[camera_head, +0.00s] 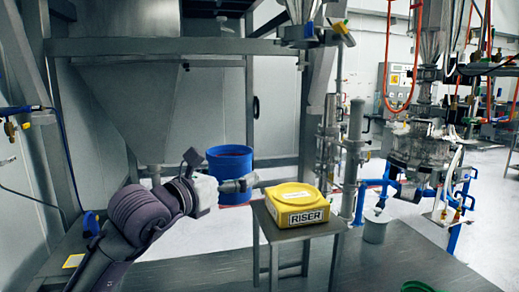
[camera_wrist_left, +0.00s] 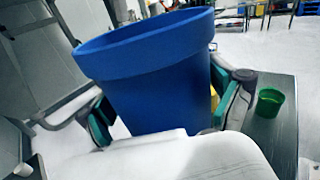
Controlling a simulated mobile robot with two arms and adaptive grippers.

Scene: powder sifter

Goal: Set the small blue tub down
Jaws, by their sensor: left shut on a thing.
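The blue tub (camera_head: 230,160) is an open round tub, roughly upright, left of the centre in the head view. It fills the middle of the left wrist view (camera_wrist_left: 155,80), with its wide rim up. My left gripper (camera_head: 238,184) is shut on the tub, its teal-padded fingers on either side of the wall. In the head view one finger shows in front of the tub and the other is hidden. I cannot tell what, if anything, is under the tub's bottom. My right gripper is not in view.
A yellow box marked RISER (camera_head: 298,204) sits on a small metal stand (camera_head: 310,232), right of the tub. A green cup (camera_wrist_left: 268,102) is on a dark surface.

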